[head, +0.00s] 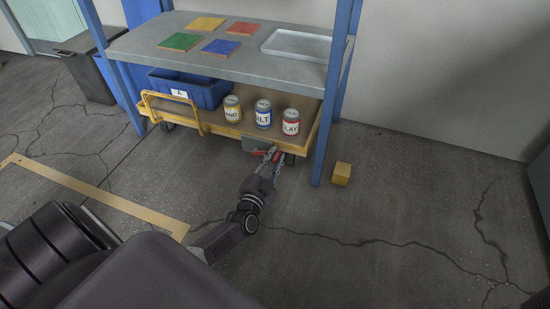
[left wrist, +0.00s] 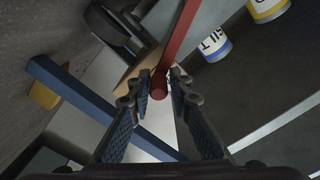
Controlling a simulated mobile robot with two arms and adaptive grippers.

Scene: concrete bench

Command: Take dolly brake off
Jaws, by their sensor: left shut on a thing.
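The dolly (head: 225,130) is a low wooden platform with a yellow edge and a yellow handle, under the bench. A grey bracket (head: 256,144) sits at its front edge near the right, with a red brake lever (head: 259,153) beside it. My left gripper (head: 269,161) reaches the lever from the front. In the left wrist view the red lever (left wrist: 178,50) passes between the fingertips (left wrist: 160,84), which are closed on it. The gripper hides part of the lever in the head view. My right gripper is not in view.
A blue bin (head: 190,88) and three labelled cans (head: 263,114) stand on the dolly. A blue bench leg (head: 325,140) is close right of my gripper, with a yellow block (head: 341,174) on the floor beyond. The cracked floor in front is clear.

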